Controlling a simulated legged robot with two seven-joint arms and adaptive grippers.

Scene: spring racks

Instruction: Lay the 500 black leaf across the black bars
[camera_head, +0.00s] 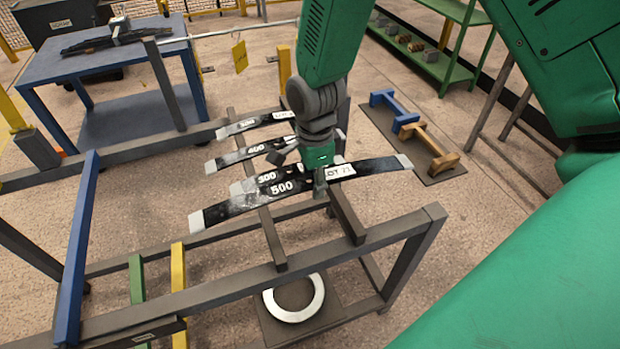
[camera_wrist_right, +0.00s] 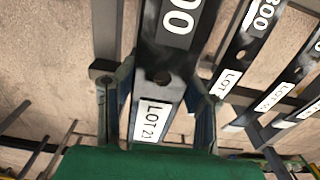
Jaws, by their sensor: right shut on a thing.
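The 500 black leaf (camera_head: 250,204) is a long, slightly bowed dark strip with pale ends, a white 500 and a LOT 21 label. My right gripper (camera_head: 320,180) is shut on it near its middle. In the right wrist view the leaf (camera_wrist_right: 165,75) runs between the two fingers (camera_wrist_right: 157,105). The leaf lies crosswise over the two black bars, the left one (camera_head: 273,240) and the right one (camera_head: 347,218). I cannot tell whether it touches them. My left gripper is not in view.
Several similar leaves, one marked 600 (camera_head: 257,150), lie behind on the same rack (camera_head: 400,228). A blue bar (camera_head: 75,250), a green bar (camera_head: 137,285) and a yellow bar (camera_head: 178,280) are to the left. A white ring (camera_head: 316,303) lies below. A blue table (camera_head: 110,60) stands at back left.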

